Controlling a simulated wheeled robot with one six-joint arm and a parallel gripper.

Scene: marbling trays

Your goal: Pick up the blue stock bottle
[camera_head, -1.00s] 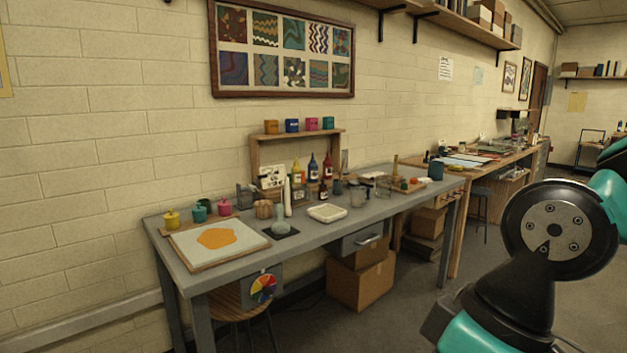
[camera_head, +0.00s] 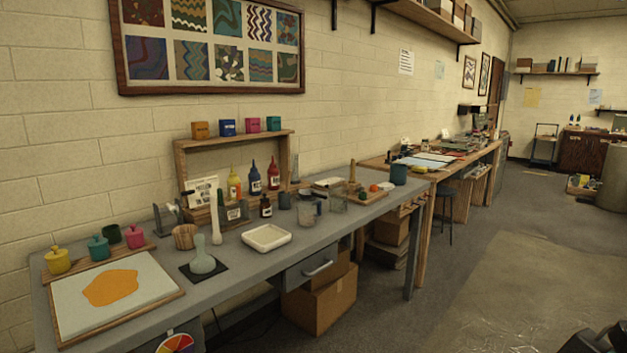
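In front of the bottles stand a small dark bottle (camera_head: 266,206) and a white tray (camera_head: 267,238).

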